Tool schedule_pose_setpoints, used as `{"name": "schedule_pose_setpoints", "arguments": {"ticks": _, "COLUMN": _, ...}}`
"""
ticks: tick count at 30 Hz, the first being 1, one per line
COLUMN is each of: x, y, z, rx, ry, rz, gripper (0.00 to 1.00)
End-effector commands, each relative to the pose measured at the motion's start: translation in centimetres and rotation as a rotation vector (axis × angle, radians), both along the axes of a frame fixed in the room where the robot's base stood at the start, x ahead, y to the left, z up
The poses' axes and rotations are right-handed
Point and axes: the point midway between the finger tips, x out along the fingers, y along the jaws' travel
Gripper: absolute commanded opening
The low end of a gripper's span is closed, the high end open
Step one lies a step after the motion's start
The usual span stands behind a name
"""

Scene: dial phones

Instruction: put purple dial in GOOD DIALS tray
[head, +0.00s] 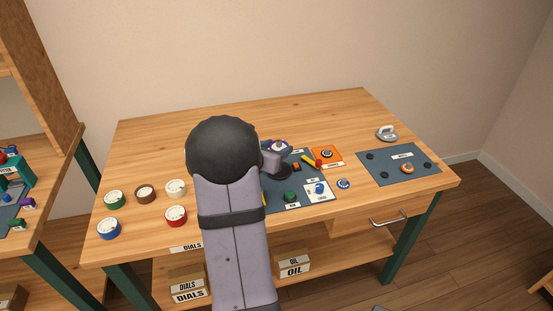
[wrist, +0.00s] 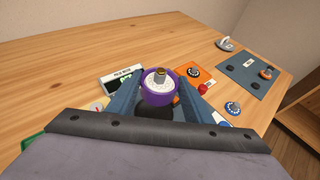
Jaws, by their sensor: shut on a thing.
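The purple dial (wrist: 148,97), with a white face and a metallic knob on top, is between the two fingers of my gripper (wrist: 160,92) in the wrist view. My gripper is shut on it. In the head view my gripper (head: 275,157) is over the blue-grey mat (head: 271,203) near the table's middle, with a bit of purple and white showing at its tip. A dark round shape shows just below the dial; I cannot tell whether they touch. No label in view reads clearly as GOOD DIALS; my arm hides part of the table.
An orange tray (head: 336,163) with a dark dial and a white card (head: 327,196) with a blue dial are right of my gripper. A second mat (head: 385,180) lies farther right. Several coloured rolls, including a red one (head: 176,215), stand left. The table's back is clear.

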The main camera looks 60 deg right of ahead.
Motion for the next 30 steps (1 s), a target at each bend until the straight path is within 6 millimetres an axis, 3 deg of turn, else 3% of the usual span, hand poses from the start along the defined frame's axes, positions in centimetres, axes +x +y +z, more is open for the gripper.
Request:
{"name": "schedule_pose_setpoints", "arguments": {"ticks": 6, "x": 0.0, "y": 0.0, "z": 2.2, "rx": -0.002, "ry": 0.000, "rz": 0.000, "gripper": 0.21}}
{"name": "schedule_pose_setpoints", "arguments": {"ticks": 11, "x": 0.2, "y": 0.1, "z": 2.4, "rx": -0.001, "ry": 0.001, "rz": 0.004, "gripper": 0.21}}
{"name": "schedule_pose_setpoints", "arguments": {"ticks": 16, "x": 1.8, "y": 0.9, "z": 2.2, "rx": -0.001, "ry": 0.001, "rz": 0.035, "gripper": 0.21}}
{"name": "schedule_pose_setpoints", "arguments": {"ticks": 20, "x": 4.3, "y": 2.5, "z": 1.2, "rx": 0.002, "ry": 0.002, "rz": 0.089, "gripper": 0.21}}
{"name": "schedule_pose_setpoints", "arguments": {"ticks": 30, "x": 13.8, "y": 8.5, "z": -1.8, "rx": 0.000, "ry": 0.000, "rz": 0.266, "gripper": 0.21}}
